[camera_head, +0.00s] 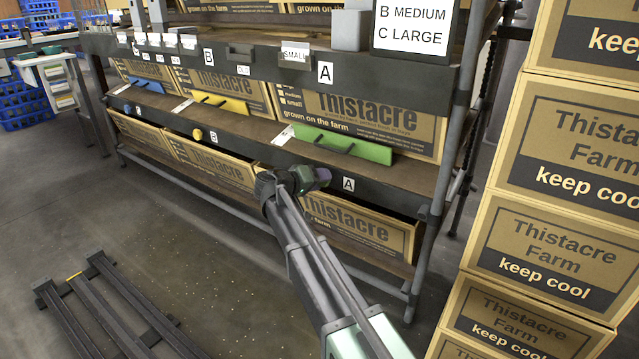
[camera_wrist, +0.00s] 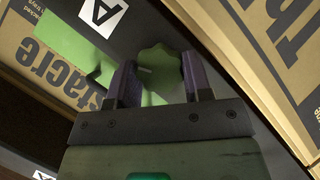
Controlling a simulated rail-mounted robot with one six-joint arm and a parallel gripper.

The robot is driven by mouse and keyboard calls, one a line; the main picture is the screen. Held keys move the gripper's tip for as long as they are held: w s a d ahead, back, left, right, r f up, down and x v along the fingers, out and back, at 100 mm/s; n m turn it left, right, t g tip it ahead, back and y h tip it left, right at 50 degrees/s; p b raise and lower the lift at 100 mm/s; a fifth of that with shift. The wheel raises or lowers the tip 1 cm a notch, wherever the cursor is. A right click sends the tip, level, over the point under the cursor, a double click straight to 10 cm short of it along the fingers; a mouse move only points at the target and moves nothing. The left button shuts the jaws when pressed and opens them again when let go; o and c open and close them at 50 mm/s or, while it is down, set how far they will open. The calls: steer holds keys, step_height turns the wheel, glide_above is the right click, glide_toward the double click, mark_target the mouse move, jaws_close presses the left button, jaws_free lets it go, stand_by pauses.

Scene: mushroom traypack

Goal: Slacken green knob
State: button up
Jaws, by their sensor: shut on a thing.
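The green knob (camera_wrist: 160,66) shows in the wrist view as a lobed disc on the dark shelf rail. My gripper (camera_wrist: 158,78) has its two purple-padded fingers on either side of the knob and is shut on it. In the head view my gripper (camera_head: 314,178) is at the lower rail of the rack, left of the "A" label (camera_head: 348,184), and it hides the knob. A green panel with a dark handle (camera_head: 343,144) stands above the rail; it also shows in the wrist view (camera_wrist: 62,38).
A yellow knob (camera_head: 197,134) sits farther left on the rail. Thistacre boxes (camera_head: 360,225) fill the shelves above and below the rail. A tall box stack (camera_head: 560,190) stands at the right. The floor at left front holds a dark frame (camera_head: 110,310).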

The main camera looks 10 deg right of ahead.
steer(key=shift+n+h, duration=0.3)
steer(key=shift+n, duration=0.1)
stand_by(0.3)
steer(key=o, duration=0.9)
steer(key=shift+r, duration=0.1)
steer(key=p+v, duration=0.2)
steer(key=v, duration=0.9)
steer(key=shift+d, duration=0.15)
